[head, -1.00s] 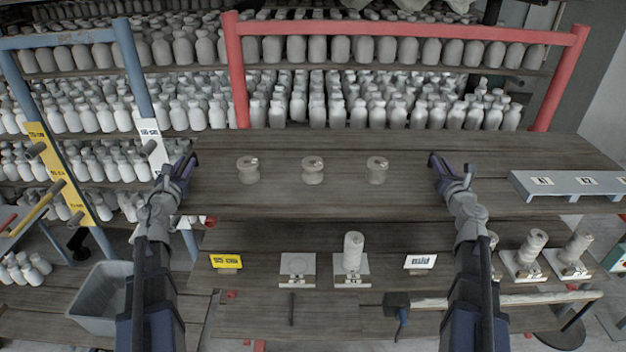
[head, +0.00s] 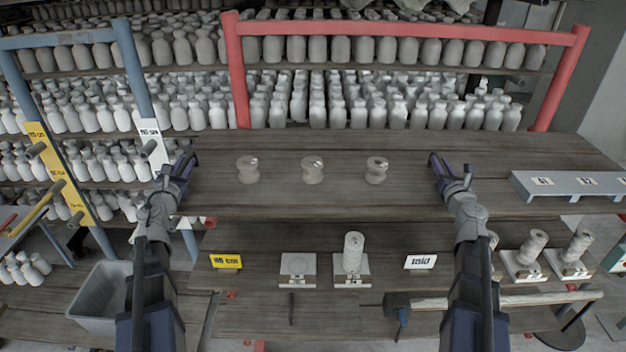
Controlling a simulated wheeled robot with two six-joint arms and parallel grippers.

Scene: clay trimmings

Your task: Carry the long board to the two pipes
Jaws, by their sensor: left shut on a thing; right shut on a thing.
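A long dark wooden board (head: 312,200) runs across the middle of the head view. My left gripper (head: 187,166) is shut at the board's left end. My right gripper (head: 440,165) is shut on the board to the right of the spools. The fingers hide their contact. Short pipes stick out of a yellow post (head: 62,180) and a white post (head: 152,143) at left; I cannot tell which two the task means.
Shelves of pale bottles (head: 370,115) fill the back, behind a red frame (head: 237,70) and a blue frame (head: 135,70). A lower bench (head: 330,320) holds labels and a clay cylinder (head: 353,252). A grey bin (head: 98,297) is lower left, and a grey rack (head: 560,187) at right.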

